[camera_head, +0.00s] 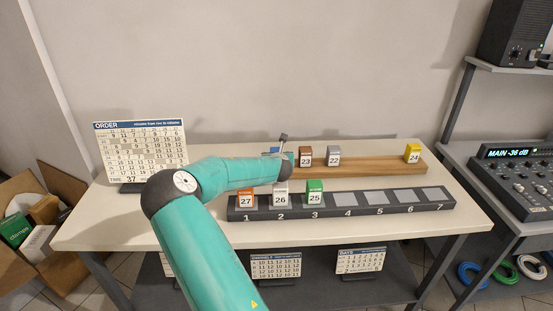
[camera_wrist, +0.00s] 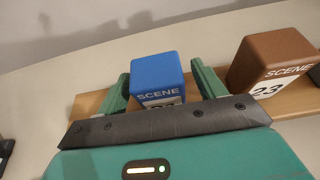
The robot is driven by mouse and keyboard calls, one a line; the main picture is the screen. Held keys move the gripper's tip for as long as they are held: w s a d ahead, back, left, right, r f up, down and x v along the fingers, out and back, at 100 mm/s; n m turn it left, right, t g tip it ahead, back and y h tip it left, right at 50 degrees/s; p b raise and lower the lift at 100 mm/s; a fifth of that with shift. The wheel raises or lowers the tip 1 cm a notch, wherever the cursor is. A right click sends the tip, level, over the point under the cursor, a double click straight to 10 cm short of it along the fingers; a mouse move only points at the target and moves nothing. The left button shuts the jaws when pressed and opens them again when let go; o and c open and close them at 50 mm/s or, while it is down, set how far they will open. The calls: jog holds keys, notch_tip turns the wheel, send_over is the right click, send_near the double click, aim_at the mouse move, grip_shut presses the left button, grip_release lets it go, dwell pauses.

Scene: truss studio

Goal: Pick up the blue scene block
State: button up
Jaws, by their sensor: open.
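The blue scene block (camera_wrist: 157,75) stands on the wooden rail (camera_wrist: 88,103) in the wrist view, its number mostly hidden by my gripper's body. My gripper (camera_wrist: 160,85) is open, with one green finger on each side of the blue block. I cannot tell whether the fingers touch it. In the head view only a small blue part of the block (camera_head: 272,151) shows behind my arm, at the left of the wooden rail (camera_head: 375,167).
Brown block 23 (camera_head: 305,156) stands just right of the blue block, close to my right finger. Grey block 22 (camera_head: 333,155) and yellow block 24 (camera_head: 412,152) are farther right. The dark numbered rack (camera_head: 410,209) in front holds blocks 27, 26 and 25; slots 4 to 7 are empty.

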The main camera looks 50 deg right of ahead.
jog(key=c, duration=1.1)
jog(key=shift+r, duration=0.1)
